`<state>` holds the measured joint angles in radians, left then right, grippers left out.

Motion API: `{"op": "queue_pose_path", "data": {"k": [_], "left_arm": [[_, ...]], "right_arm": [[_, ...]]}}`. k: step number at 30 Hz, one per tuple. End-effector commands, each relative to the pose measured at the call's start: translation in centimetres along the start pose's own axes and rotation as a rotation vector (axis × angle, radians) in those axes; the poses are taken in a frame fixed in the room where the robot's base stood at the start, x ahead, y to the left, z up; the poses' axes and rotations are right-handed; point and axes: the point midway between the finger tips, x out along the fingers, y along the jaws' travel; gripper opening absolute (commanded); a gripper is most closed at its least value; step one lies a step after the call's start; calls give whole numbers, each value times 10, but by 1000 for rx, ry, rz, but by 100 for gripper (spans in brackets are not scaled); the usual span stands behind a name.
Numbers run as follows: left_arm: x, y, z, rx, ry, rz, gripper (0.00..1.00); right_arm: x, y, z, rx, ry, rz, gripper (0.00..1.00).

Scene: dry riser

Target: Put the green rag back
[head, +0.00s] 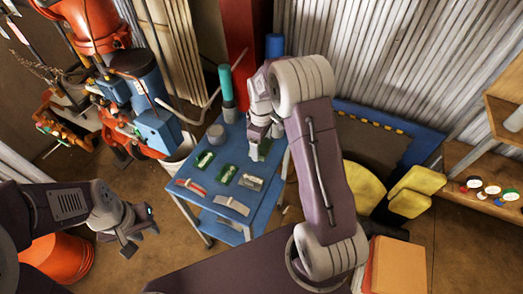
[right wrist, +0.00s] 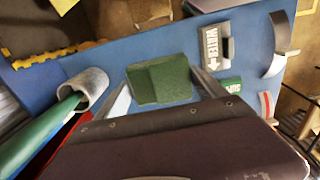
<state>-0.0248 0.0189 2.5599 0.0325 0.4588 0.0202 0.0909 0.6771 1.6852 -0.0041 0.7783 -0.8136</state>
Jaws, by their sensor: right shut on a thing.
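The green rag (right wrist: 160,80) is a folded dark green block between the fingers of my right gripper (right wrist: 160,92) in the right wrist view. It is at or just above the blue cart top (right wrist: 140,48); I cannot tell whether it touches. In the head view my right gripper (head: 262,132) points down at the back right of the blue cart (head: 222,150), and a bit of the rag (head: 264,147) shows beside the fingers. My left gripper (head: 138,238) is empty, its fingers apart, left of the cart over the floor.
On the cart are green plates (head: 203,160), a grey WATER plate (head: 251,182), curved handles (head: 232,204), a grey cup (head: 216,133) and a green tube with grey collar (head: 227,90). Pipework (head: 140,85) stands left, yellow cushions (head: 363,187) right. An orange bucket (head: 58,260) stands front left.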

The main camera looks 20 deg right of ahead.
Motion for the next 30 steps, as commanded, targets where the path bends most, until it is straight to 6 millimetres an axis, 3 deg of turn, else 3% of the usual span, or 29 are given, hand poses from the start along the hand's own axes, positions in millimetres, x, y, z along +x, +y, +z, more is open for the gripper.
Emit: {"op": "queue_pose_path", "data": {"k": [5, 12, 23, 24, 25, 30], "left_arm": [[0, 0, 0, 0, 0, 0, 30], [1, 0, 0, 0, 0, 0, 30], [3, 0, 0, 0, 0, 0, 30], [2, 0, 0, 0, 0, 0, 30], [2, 0, 0, 0, 0, 0, 30], [2, 0, 0, 0, 0, 0, 30]], "right_arm": [[4, 4, -2, -1, -1, -1, 49], [41, 4, -1, -1, -2, -2, 49], [46, 4, -2, -1, -1, -1, 49], [46, 4, -2, -1, -1, -1, 89], [46, 4, -2, -1, -1, -1, 98], [45, 4, -2, -1, -1, 0, 100]]}}
